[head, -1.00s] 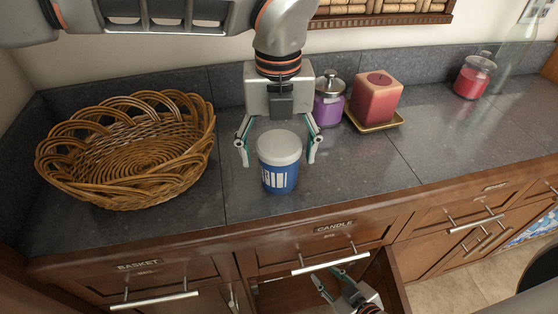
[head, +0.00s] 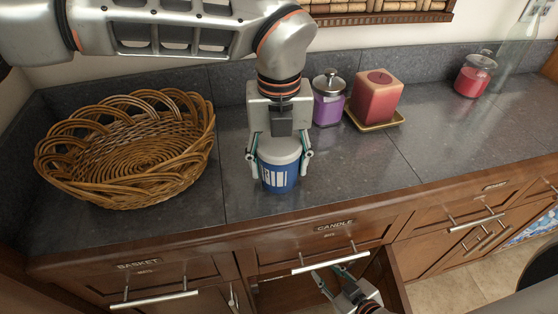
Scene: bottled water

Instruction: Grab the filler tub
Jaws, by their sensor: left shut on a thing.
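The filler tub (head: 279,178) is a blue tub with a white lid and a white label. It stands upright on the dark stone counter, near the front edge. My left gripper (head: 280,170) reaches down over it from above, with one finger on each side, and is shut on it. The gripper's body covers part of the lid. My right gripper (head: 334,275) is low in the picture, in front of the counter by the open drawer marked CANDLE. Its two fingers are spread apart with nothing seen between them.
A wicker basket (head: 130,150) stands to the left. A purple jar (head: 328,98), a red square candle (head: 377,97) on a gold tray (head: 375,122) and a red jar (head: 475,75) stand behind and right. The counter (head: 440,135) is clear at right.

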